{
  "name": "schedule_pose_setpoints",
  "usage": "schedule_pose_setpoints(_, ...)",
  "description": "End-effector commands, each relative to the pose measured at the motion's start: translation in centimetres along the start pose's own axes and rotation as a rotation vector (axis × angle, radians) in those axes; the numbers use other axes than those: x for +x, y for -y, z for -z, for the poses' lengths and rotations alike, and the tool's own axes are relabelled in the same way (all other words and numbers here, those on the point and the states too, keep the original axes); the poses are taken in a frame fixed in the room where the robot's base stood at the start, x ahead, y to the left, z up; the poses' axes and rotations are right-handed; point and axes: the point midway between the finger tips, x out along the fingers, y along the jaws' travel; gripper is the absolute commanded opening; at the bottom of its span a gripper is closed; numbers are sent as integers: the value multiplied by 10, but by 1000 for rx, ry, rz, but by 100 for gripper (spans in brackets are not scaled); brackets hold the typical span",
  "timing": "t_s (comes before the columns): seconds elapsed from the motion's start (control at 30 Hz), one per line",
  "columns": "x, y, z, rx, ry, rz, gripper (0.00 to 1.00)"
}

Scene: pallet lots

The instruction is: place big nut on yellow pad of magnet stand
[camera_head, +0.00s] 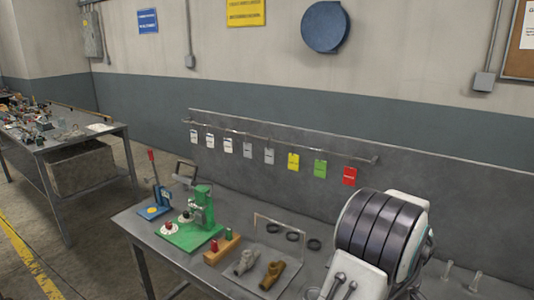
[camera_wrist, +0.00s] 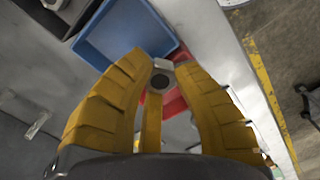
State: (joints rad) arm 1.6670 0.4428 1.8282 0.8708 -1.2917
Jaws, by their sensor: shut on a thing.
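My gripper (camera_wrist: 166,75) shows in the wrist view, with its yellow fingers closed around a big nut (camera_wrist: 161,81). The nut is grey metal with a dark round hole and sits between the fingertips. In the head view a small blue stand (camera_head: 163,196) with a red-topped lever stands at the left end of the workbench. A yellow pad (camera_head: 152,211) lies on its blue base and looks bare; this looks like the magnet stand. The stand is not seen in the wrist view, and my gripper is not seen in the head view.
A blue bin (camera_wrist: 122,35) and a red bin (camera_wrist: 177,104) lie beyond the fingers. In the head view a green press (camera_head: 202,208), a wooden block (camera_head: 221,249) and brown fittings (camera_head: 271,275) stand right of the blue stand. A second bench (camera_head: 62,140) is at the left.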

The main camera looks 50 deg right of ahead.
Motion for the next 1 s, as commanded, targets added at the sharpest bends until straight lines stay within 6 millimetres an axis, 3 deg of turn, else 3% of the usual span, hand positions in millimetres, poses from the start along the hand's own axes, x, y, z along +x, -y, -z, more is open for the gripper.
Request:
schedule_pose_setpoints(0.4, 26, 148, 80, -113, 0, 0, 0)
schedule_pose_setpoints(1.0, 56, 312, 167, -225, 0, 0, 0)
